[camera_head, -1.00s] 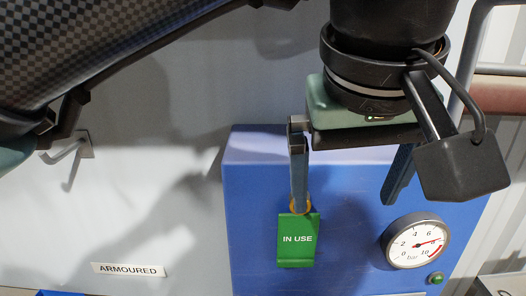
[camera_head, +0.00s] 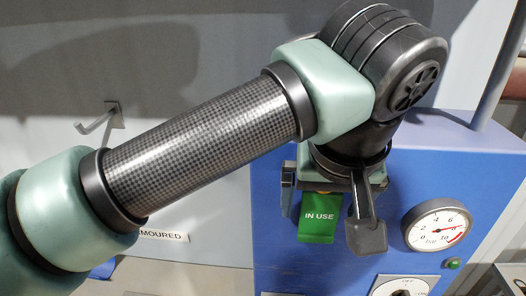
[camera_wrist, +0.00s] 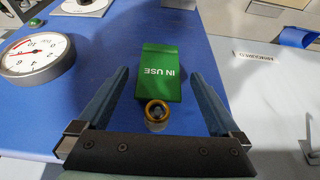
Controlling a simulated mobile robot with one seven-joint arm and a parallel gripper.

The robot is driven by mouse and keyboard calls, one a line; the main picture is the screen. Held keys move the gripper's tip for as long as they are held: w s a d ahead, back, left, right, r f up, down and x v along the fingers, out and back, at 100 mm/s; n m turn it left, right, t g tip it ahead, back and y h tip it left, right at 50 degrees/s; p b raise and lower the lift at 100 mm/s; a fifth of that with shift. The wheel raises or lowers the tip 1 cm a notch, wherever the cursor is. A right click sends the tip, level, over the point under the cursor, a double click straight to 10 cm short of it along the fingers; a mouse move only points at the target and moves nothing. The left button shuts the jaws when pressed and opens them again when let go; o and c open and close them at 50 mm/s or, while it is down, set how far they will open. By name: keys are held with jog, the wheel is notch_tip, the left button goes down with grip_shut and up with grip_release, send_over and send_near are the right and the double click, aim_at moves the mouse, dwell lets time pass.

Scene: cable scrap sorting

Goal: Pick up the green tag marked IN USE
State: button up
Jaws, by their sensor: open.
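The green tag marked IN USE (camera_head: 319,220) hangs on the front of the blue cabinet (camera_head: 300,258), partly covered at its top by my wrist in the head view. In the wrist view the tag (camera_wrist: 160,70) lies between my two fingers, upside down, with a brass-coloured ring or peg (camera_wrist: 157,113) at its near end. My gripper (camera_wrist: 160,84) is open, with one finger on each side of the tag and a visible gap to both. In the head view much of my gripper is hidden behind my arm.
A round pressure gauge (camera_head: 437,226) and a small green button (camera_head: 453,264) are right of the tag. An empty wall hook (camera_head: 100,118) and an ARMOURED label (camera_head: 165,236), partly covered by my arm, are on the grey panel at the left.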

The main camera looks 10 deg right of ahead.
jog(key=shift+x, duration=0.75)
jog(key=c, duration=1.3)
jog(key=shift+d+r, duration=0.1)
jog(key=shift+r, duration=0.25)
jog(key=shift+c, duration=0.2)
